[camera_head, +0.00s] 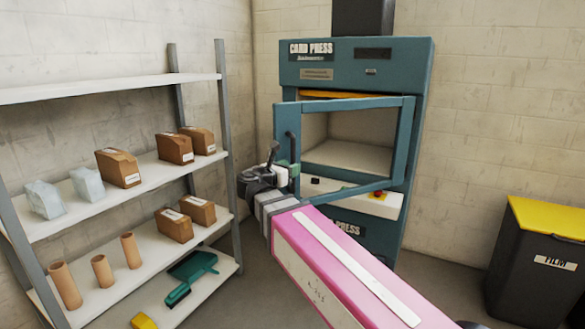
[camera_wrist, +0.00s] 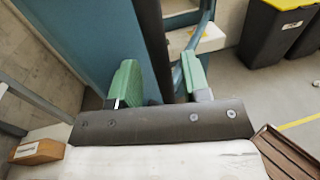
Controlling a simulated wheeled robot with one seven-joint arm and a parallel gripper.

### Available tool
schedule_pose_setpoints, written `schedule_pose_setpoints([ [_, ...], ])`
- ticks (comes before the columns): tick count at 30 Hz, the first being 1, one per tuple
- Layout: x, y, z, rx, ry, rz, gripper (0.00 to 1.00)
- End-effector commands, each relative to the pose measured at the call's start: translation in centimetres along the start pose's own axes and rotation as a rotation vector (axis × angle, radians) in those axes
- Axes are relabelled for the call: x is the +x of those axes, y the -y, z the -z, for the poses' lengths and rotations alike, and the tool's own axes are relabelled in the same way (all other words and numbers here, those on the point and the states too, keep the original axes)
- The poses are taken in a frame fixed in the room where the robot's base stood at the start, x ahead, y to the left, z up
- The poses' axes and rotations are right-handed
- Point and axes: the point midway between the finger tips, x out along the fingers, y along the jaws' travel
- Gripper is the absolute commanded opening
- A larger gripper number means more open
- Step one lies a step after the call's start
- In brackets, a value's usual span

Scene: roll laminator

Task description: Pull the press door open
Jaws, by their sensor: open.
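The teal card press (camera_head: 355,60) stands in the corner in the head view. Its teal-framed door (camera_head: 350,103) with a window stands ajar, its left edge swung out from the body. A dark upright handle (camera_head: 292,147) is near the door's left edge. My gripper (camera_head: 283,174) is at the handle's lower part. In the wrist view my gripper (camera_wrist: 160,80) is open, with green pads on both sides of a dark bar, seemingly the handle (camera_wrist: 152,40). Gaps show beside the bar; contact with a pad is unclear.
A shelf rack (camera_head: 150,160) with brown boxes stands at the left. A black bin (camera_head: 535,265) with a yellow lid stands at the right. Floor is free between press and bin. My pink arm link covers the lower middle.

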Motion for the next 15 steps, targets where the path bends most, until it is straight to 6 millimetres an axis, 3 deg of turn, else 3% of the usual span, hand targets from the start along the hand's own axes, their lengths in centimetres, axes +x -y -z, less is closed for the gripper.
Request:
schedule_pose_setpoints([
  [9, -5.5, 0.1, 0.0, 0.0, 0.0, -0.002, 0.43],
  [15, -7.9, 0.0, 0.0, 0.001, 0.0, -0.001, 0.43],
])
